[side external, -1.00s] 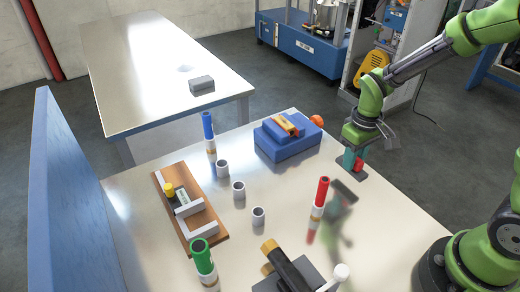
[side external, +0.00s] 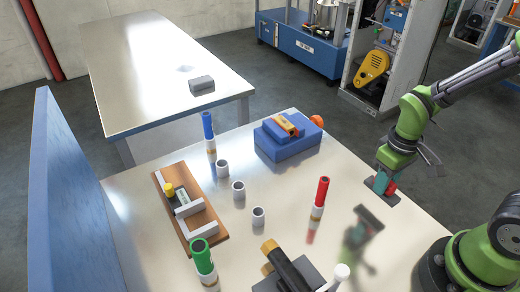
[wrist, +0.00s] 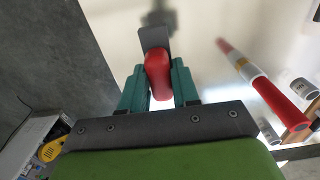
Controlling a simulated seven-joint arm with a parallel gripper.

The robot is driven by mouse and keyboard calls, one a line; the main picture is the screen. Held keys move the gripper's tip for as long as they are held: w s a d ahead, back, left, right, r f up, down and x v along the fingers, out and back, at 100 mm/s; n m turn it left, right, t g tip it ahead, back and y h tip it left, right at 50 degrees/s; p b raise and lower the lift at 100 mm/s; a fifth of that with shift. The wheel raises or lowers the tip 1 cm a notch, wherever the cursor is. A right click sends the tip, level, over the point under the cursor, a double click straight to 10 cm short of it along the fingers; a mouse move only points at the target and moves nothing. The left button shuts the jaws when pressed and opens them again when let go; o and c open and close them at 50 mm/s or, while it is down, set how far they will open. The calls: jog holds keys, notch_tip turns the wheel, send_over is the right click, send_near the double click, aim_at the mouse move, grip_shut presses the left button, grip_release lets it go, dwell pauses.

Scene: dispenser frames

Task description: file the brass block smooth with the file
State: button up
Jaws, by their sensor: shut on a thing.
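The brass block (side external: 287,126) is clamped in the blue vise (side external: 285,146) at the back of the steel table; its top looks orange-gold. My gripper (side external: 383,182) has teal fingers shut on the red handle of the file (side external: 391,188), held above the table's right part, to the right of the vise and apart from it. In the wrist view the red handle (wrist: 158,78) sits between the fingertips (wrist: 158,88), with a flat grey plate (wrist: 155,38) beyond it.
A red-topped tube (side external: 320,198) stands left of my gripper. Blue (side external: 208,130) and green (side external: 202,260) tubes, several grey cups and a wooden board (side external: 208,225) stand further left. A black cylinder (side external: 285,265) on a dark base is at the front. A blue panel (side external: 70,200) borders the left.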

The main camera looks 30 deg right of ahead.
jog(key=shift+s+f, duration=0.1)
jog(key=shift+f, duration=0.1)
jog(key=w, duration=0.9)
jog(key=shift+a+r, duration=0.35)
jog(key=shift+r, duration=0.05)
jog(key=w+a+r, duration=0.3)
jog(key=w+r, duration=0.2)
jog(key=w, duration=0.5)
jog(key=w+a+r, duration=0.2)
jog(key=w+r, duration=0.4)
jog(key=w, duration=0.3)
jog(key=shift+w+f, duration=0.15)
jog(key=shift+f, duration=3.35)
jog(key=shift+w+f, duration=0.5)
jog(key=shift+f, duration=0.1)
jog(key=shift+c, duration=0.5)
jog(key=shift+w+f, duration=0.1)
jog(key=shift+w, duration=2.9)
jog(key=shift+s, duration=3.6)
jog(key=shift+w+r, duration=0.1)
jog(key=shift+r, duration=0.25)
notch_tip(320, 180, up, 8)
jog(key=shift+f, duration=0.15)
